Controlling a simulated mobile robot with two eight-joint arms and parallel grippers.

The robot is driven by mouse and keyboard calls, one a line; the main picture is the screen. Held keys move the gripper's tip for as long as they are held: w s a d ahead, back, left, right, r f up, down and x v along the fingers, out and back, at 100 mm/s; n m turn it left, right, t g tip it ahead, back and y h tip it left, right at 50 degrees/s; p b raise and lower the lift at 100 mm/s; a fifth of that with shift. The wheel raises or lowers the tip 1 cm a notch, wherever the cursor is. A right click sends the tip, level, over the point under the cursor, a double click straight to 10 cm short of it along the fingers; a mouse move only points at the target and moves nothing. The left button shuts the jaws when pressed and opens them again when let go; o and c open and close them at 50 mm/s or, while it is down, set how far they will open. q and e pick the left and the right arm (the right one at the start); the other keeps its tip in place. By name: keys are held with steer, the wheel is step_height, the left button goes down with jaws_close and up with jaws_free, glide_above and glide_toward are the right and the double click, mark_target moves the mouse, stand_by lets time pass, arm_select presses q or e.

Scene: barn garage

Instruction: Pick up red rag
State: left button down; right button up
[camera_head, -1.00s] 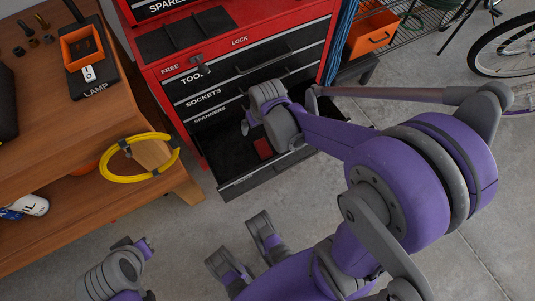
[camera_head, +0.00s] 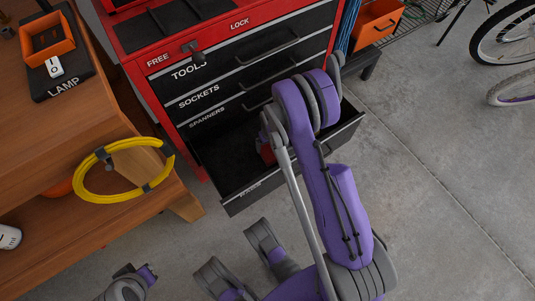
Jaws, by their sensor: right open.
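The red rag (camera_head: 266,153) lies in the open bottom drawer (camera_head: 222,172) of a red tool chest. Only part of it shows; my right arm covers the rest. My right gripper (camera_head: 268,127) is open and low over the drawer, right at the rag. Its fingers are mostly hidden behind my purple forearm, and I cannot tell whether they touch the rag.
The drawer's front wall (camera_head: 250,190) and the closed drawers above (camera_head: 245,80) border the space. A wooden bench with a coiled yellow cable (camera_head: 105,196) stands at left. An orange bin (camera_head: 377,22) and bicycle wheels (camera_head: 510,35) are at right. The concrete floor at right is clear.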

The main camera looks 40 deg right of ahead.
mark_target(268, 152)
steer(key=f, duration=0.1)
steer(key=f+b, duration=0.1)
steer(key=f, duration=0.2)
steer(key=shift+a+f+b, duration=0.2)
steer(key=shift+a+b, duration=0.1)
steer(key=shift+b, duration=0.1)
steer(key=shift+w+f, duration=0.1)
steer(key=shift+f, duration=0.4)
steer(key=c, duration=1.2)
step_height(268, 152, up, 10)
steer(key=p, duration=0.3)
steer(key=shift+r, duration=0.1)
steer(key=shift+c, duration=0.2)
